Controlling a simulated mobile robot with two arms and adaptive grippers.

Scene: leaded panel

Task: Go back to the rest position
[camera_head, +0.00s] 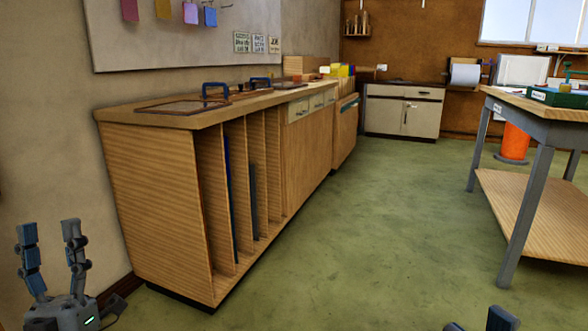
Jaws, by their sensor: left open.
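My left gripper (52,258) is at the lower left in the head view. Its two fingers point up and stand apart, with nothing between them. It is in front of the plaster wall, to the left of the wooden cabinet. Of my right gripper (480,324), only the tips of the fingers show at the bottom edge, right of the middle. The rest of it is cut off by the frame, so its state is unclear.
A long wooden cabinet (155,200) with upright slots runs along the left wall. A workbench (543,107) with grey legs and a low shelf stands at the right. An orange bin (513,143) is behind it. Green floor (370,230) between them is clear.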

